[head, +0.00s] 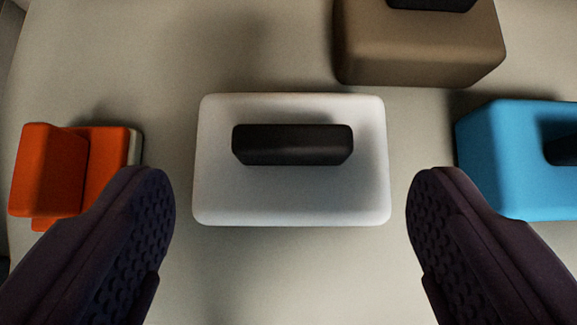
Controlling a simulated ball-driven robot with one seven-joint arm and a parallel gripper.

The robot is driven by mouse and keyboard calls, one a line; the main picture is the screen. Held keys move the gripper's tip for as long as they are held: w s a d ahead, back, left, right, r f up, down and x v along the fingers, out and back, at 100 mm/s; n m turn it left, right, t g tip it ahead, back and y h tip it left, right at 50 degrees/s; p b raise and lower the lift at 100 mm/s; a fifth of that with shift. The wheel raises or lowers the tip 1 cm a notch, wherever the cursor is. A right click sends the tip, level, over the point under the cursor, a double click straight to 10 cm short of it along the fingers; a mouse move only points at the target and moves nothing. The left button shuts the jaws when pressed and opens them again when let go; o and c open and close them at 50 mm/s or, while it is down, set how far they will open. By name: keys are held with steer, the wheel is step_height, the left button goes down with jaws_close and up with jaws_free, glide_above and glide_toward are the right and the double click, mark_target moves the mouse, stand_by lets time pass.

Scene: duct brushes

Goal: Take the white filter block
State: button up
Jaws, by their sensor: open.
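The white filter block (290,200) lies on the pale surface in the middle of the head view. It is a rounded rectangle with a black bar-shaped handle (292,145) on top. My gripper (290,190) is open, with one dark, textured finger at the lower left and one at the lower right. The block shows between and slightly beyond the fingertips. The fingers appear apart from it, and nothing is held. The height of the fingertips above the surface is hard to tell.
An orange object (60,175) with a pale edge lies left, close to the left finger. A blue block (500,160) with a dark handle sits right, near the right finger. A brown block (420,45) stands at the upper right. Pale surface (290,275) in front is clear.

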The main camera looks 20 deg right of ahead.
mark_target(293, 151)
steer(key=x, duration=0.4)
steer(key=shift+w+d+f+b, duration=0.1)
steer(key=shift+w+b, duration=0.1)
steer(key=shift+b, duration=0.2)
steer(key=c, duration=1.4)
steer(key=shift+r, duration=0.2)
